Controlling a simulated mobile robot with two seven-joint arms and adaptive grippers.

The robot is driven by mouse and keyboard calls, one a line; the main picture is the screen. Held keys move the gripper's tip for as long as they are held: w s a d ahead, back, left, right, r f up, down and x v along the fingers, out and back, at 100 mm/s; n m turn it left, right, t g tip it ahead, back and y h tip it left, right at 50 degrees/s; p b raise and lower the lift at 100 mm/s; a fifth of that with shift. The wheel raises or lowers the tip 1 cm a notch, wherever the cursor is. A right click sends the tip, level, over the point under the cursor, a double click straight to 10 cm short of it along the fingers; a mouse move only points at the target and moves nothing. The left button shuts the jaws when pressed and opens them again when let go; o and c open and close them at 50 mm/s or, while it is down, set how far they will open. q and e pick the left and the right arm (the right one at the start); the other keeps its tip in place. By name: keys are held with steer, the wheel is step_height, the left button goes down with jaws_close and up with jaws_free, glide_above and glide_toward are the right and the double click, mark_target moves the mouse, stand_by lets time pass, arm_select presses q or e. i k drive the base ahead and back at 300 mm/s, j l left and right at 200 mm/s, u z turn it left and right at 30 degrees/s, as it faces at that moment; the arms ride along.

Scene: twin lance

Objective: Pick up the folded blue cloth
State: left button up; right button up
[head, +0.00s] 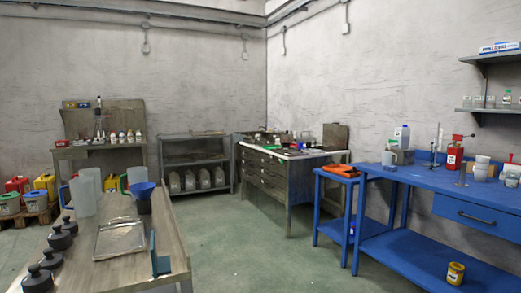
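I cannot make out a folded blue cloth for certain in the head view. A narrow teal-blue piece (154,252) stands or hangs at the right end of the near table; it is too small to tell what it is. Neither of my grippers shows in the head view.
Green floor (250,250) between is clear.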

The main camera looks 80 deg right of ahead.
mark_target(389, 168)
steer(key=k+l+z, duration=0.25)
steer(key=z, duration=0.2)
steer(key=k+l+z, duration=0.2)
steer(key=l+z, duration=0.15)
steer(key=z, duration=0.15)
steer(key=k+l+z, duration=0.15)
steer(key=l+z, duration=1.75)
steer(key=i+l+z, duration=0.15)
steer(key=l+z, duration=0.3)
steer(key=i+l+z, duration=0.2)
steer(key=z, duration=0.3)
